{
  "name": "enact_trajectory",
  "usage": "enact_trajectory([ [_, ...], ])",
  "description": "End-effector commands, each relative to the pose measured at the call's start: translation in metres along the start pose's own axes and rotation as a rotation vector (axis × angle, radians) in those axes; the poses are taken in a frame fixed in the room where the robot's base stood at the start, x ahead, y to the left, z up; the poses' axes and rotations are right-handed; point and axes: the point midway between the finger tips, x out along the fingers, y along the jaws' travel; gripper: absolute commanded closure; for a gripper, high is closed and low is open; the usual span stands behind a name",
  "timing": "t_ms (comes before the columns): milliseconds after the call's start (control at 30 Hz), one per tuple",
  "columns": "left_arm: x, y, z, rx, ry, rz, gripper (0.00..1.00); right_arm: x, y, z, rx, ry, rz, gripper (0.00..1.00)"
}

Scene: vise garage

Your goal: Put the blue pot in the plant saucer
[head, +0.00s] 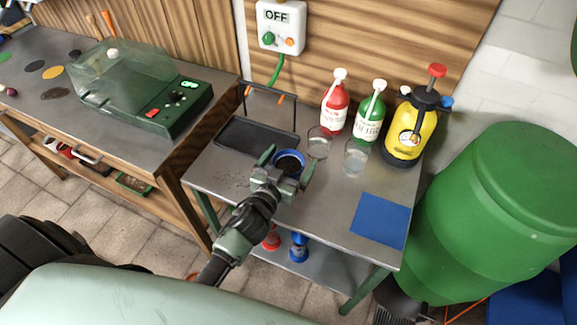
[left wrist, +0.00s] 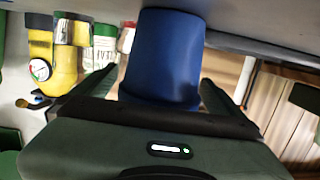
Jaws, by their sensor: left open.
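The blue pot (head: 289,157), with dark soil inside, stands upright on the metal table. It also shows large in the left wrist view (left wrist: 165,58). My left gripper (head: 286,165) is open, with one finger on each side of the pot. In the left wrist view the gripper (left wrist: 158,85) shows gaps beside the pot, so it does not look clamped. A black shallow rectangular tray (head: 240,148), which may be the plant saucer, lies behind and left of the pot. My right gripper is not in view.
Two clear glasses (head: 319,145) stand close right of the pot. Behind them are a red bottle (head: 335,108), a green bottle (head: 369,118) and a yellow sprayer (head: 408,130). A blue mat (head: 380,220) lies front right. Dark crumbs lie left of the gripper.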

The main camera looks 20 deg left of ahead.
Motion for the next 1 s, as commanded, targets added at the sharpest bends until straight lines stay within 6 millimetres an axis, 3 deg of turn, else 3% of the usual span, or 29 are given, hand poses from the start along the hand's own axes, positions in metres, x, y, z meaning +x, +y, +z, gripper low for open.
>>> enact_trajectory([
  [100, 0.0121, 0.0001, -0.0003, 0.001, 0.0, 0.0, 0.0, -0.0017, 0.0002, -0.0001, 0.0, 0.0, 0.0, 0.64],
  [367, 0.0144, 0.0003, 0.0006, 0.0, 0.0, 0.0, 0.0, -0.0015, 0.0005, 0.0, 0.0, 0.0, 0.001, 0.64],
  [600, 0.0142, 0.0003, 0.0005, 0.0, 0.0, 0.0, 0.67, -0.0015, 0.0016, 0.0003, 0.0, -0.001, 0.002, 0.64],
  [667, 0.0143, 0.0003, -0.0003, 0.0, 0.002, 0.001, 0.79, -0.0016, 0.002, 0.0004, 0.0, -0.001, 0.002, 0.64],
  [1000, 0.0133, -0.0003, -0.0089, 0.002, 0.004, 0.0, 0.8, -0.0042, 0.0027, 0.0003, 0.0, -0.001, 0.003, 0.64],
])
